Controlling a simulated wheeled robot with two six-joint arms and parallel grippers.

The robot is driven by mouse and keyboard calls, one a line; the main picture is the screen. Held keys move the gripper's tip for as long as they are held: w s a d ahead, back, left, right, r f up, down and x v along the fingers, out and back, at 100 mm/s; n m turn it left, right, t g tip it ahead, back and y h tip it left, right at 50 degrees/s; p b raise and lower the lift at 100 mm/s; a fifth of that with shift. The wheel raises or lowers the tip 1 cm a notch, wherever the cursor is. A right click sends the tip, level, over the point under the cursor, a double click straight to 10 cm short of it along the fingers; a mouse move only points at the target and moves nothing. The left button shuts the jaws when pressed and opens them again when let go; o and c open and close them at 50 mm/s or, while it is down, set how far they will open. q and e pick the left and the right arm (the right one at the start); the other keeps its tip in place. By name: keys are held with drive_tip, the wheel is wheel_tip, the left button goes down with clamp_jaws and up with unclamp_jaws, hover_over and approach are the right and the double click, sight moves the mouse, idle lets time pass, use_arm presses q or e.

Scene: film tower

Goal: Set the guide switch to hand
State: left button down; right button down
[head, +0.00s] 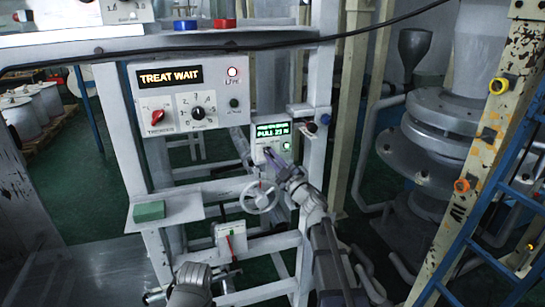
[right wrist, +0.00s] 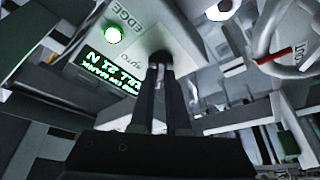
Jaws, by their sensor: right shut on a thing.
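The guide panel (head: 261,133) is a small pale box with a lit green screen, on the frame right of the larger control panel. In the right wrist view the panel (right wrist: 150,30) shows the labels EDGE and AUTO and a lit green lamp. My right gripper (head: 268,153) reaches up to the panel's lower face. In the right wrist view its narrow dark fingers (right wrist: 160,75) are shut on the dark guide switch knob (right wrist: 160,58). The fingers hide most of the knob, so I cannot tell where it points.
The larger panel (head: 215,92) reads TREAT WAIT and has a red knob and a black selector. A handwheel (head: 258,197) is close below my right gripper. A green block (head: 150,211) lies on a ledge at the left. A blue ladder (head: 490,215) stands at right.

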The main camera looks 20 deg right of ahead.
idle(0.4)
drive_tip(key=c, duration=0.9)
unclamp_jaws()
drive_tip(key=b+v, duration=0.2)
drive_tip(key=v, duration=0.6)
